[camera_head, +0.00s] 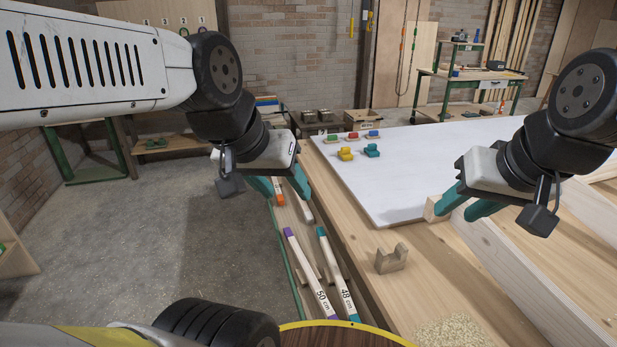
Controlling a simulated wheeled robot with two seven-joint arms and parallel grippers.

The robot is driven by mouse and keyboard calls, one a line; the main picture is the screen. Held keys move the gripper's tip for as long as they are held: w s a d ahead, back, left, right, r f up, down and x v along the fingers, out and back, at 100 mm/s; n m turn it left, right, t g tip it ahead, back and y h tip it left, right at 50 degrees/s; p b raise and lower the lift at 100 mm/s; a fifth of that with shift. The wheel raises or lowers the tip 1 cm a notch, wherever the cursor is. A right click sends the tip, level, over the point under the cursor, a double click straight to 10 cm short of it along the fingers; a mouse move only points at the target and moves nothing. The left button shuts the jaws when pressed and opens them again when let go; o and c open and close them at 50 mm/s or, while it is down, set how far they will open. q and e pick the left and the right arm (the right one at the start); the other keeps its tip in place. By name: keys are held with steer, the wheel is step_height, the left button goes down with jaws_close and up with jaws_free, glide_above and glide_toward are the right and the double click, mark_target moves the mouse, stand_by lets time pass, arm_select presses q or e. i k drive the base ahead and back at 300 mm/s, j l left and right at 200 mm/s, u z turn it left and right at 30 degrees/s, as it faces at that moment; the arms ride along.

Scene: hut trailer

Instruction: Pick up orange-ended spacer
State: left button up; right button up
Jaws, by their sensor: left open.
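The orange-ended spacer (280,196) is a pale wooden stick lying on the low rack beside the bench. I cannot tell whether a finger touches the spacer.
A purple-ended 50 cm spacer (309,270) and a teal-ended 48 cm spacer (335,270) lie nearer on the rack. A notched wooden block (391,259) and long timbers (500,275) are on the bench. A white board (400,180) carries several small coloured blocks. Floor at left is clear.

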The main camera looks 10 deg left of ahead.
mark_target(276, 183)
steer(key=u, duration=0.7)
steer(key=i+j, duration=0.15)
steer(key=j, duration=0.2)
steer(key=i+j, duration=0.1)
steer(key=j, duration=0.3)
steer(key=i+j+z, duration=0.1)
steer(key=j, duration=0.25)
steer(key=i+j, duration=0.15)
steer(key=j, duration=0.25)
steer(key=i+j, duration=0.15)
steer(key=j, duration=0.2)
steer(key=i+j+z, duration=0.1)
steer(key=i+j, duration=0.25)
steer(key=i, duration=0.25)
steer(key=i+j+z, duration=0.15)
steer(key=i+j, duration=0.25)
steer(key=i, duration=0.15)
steer(key=i+l, duration=0.3)
steer(key=i+l+z, duration=0.1)
steer(key=i+l, duration=0.2)
steer(key=i, duration=0.2)
